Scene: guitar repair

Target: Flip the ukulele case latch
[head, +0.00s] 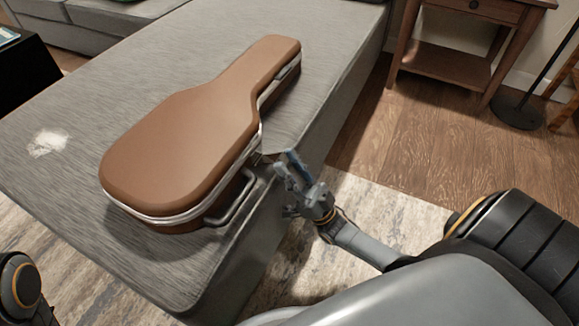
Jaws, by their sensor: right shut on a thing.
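The brown ukulele case (185,130) lies closed and flat on the grey couch, its narrow end pointing to the back right. A silver trim runs around its seam, and a handle (235,199) stands out from its near right side. A small metal latch (260,158) shows on that side, just beyond the handle, partly hard to make out. My right gripper (282,165) is at the latch, beside the case, with its fingers shut on it. The exact contact is too small to see. My left gripper is out of the picture.
The grey couch (60,180) carries the case and has a white patch (47,143) at left. A wooden side table (450,62) and a lamp base (517,108) stand at the back right. Open wooden floor and a rug lie right of the couch.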

